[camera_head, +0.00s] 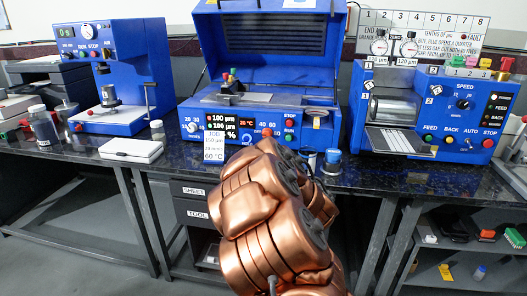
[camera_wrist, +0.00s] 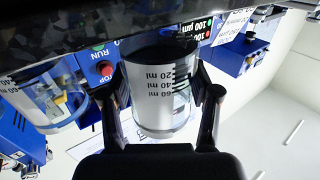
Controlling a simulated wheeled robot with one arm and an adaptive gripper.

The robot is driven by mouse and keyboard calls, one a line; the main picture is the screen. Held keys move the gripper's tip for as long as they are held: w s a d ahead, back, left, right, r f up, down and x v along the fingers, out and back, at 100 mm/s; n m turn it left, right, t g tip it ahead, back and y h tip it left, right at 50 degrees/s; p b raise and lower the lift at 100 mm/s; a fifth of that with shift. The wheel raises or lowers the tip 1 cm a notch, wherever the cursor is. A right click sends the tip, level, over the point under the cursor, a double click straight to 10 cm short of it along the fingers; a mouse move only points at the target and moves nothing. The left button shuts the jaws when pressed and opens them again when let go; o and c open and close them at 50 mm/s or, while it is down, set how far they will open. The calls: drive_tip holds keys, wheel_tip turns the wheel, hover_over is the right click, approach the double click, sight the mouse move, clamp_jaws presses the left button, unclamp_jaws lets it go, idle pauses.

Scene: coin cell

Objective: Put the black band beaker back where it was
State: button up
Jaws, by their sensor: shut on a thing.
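In the wrist view, which is turned upside down, a clear beaker (camera_wrist: 160,112) with 20, 40 and 60 ml marks sits between my gripper (camera_wrist: 163,85) fingers. My gripper is shut on it. A dark zone shows at the beaker's base end; I cannot tell whether it is a band or contents. A second clear marked beaker (camera_wrist: 45,98) shows to the left, apart from the held one.
A dark speckled bench (camera_head: 85,148) carries a blue press (camera_head: 125,75), a blue lidded heater (camera_head: 265,115) and a blue roller machine (camera_head: 430,110).

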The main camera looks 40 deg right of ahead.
drive_tip(key=shift+w+r+p, duration=0.25)
drive_tip(key=shift+w+p, duration=0.55)
drive_tip(key=shift+p, duration=0.05)
drive_tip(key=shift+x, duration=3.55)
drive_tip(key=shift+f, duration=0.45)
drive_tip(key=shift+f, duration=0.1)
drive_tip(key=o, duration=1.2)
